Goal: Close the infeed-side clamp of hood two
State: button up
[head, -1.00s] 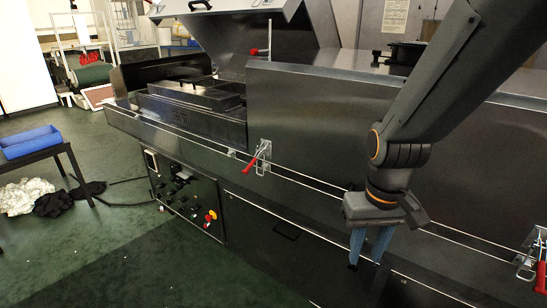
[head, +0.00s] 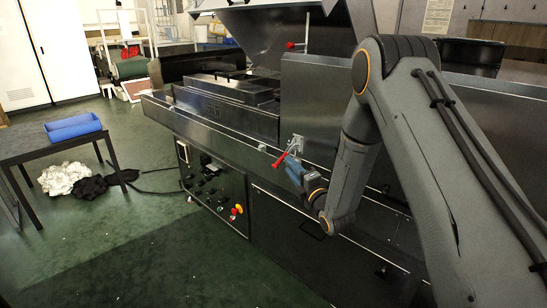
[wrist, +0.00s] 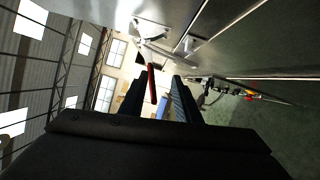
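A toggle clamp (head: 297,143) with a red handle (head: 281,159) sits on the dryer's front ledge, below the left end of a lowered steel hood (head: 315,95). Its handle sticks out from the front and slants down to the left. My gripper (head: 293,172) has blue fingers and is just right of and below the handle. In the wrist view the red handle (wrist: 152,83) shows in the gap between my two spread fingers (wrist: 158,100), with the clamp's metal bracket (wrist: 152,30) above. I cannot tell whether the fingers touch the handle.
A raised hood (head: 265,15) with another red-handled clamp (head: 293,45) stands further back. A control panel (head: 210,185) with knobs is on the front below the ledge. A table (head: 50,146) with a blue bin (head: 73,127) stands left.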

jog(key=w+a+r+n+t+y+b, duration=0.1)
jog(key=w+a+r+n+y, duration=0.1)
jog(key=w+a, duration=0.3)
jog(key=shift+w+a+n+y, duration=0.2)
jog(key=shift+a+n+y, duration=0.4)
jog(key=shift+a+n, duration=0.15)
jog(key=shift+r, duration=0.1)
grip_shut()
